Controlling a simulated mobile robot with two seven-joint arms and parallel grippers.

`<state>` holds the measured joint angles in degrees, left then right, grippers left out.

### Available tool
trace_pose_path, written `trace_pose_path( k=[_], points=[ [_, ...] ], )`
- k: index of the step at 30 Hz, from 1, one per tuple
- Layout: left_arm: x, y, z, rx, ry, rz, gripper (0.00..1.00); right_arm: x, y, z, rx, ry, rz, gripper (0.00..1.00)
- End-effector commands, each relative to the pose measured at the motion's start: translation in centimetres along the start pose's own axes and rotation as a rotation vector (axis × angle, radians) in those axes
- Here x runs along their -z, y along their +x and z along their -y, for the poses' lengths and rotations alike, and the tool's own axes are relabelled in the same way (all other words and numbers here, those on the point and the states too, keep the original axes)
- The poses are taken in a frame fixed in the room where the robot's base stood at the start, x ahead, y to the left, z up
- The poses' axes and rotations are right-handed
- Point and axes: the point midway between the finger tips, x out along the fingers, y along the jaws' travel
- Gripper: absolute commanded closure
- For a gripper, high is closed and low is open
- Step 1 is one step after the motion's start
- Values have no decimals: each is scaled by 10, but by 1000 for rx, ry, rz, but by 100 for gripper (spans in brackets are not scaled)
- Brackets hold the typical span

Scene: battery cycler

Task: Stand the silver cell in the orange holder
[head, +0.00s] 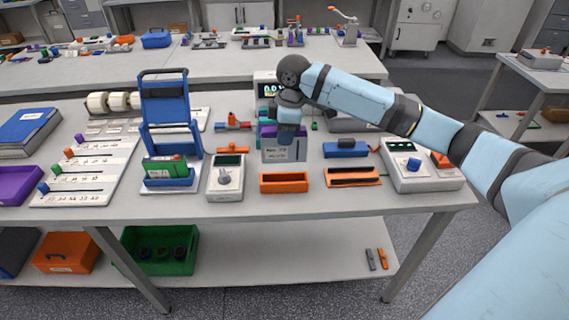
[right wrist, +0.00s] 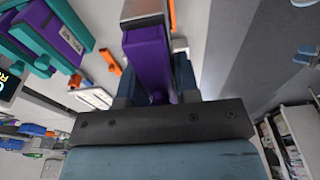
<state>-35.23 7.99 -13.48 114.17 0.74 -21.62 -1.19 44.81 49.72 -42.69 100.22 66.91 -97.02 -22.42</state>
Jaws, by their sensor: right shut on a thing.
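The silver cell (head: 284,155) is a grey block with a dark label, upright near the middle of the bench. My right gripper (head: 288,132) comes down onto its top and is shut on it. In the right wrist view a purple part (right wrist: 146,58) lies between the fingers, with the silver body (right wrist: 145,10) beyond it. An orange holder (head: 284,184), a low block, is at the front edge just below the cell in the head view. A flat orange tray with a dark slot (head: 352,177) lies to its right. I cannot tell whether the cell touches the bench. My left gripper is not in view.
A grey meter with a knob (head: 226,178) stands left of the orange holder. A blue stand (head: 165,105) rises further left. A blue block (head: 346,149) and a white device (head: 421,180) are on the right. A display unit stands behind my gripper.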

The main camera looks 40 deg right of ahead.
Motion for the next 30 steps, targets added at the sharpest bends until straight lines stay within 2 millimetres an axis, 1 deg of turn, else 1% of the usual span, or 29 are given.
trace_pose_path(
  k=[1,3,7,14,22,24,30],
  points=[
    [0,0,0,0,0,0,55,-2,12,0,1,1,0,100],
    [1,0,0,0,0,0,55,-3,27,0,1,2,-1,100],
    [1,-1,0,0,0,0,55,-6,47,0,-1,0,-1,100],
    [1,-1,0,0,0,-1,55,-7,62,-1,-1,1,-2,100],
    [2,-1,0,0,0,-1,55,-11,96,0,0,1,-2,100],
    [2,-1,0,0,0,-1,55,-12,100,0,-2,0,-2,100],
    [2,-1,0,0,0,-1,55,-12,100,-1,-2,0,-3,100]
  ],
)
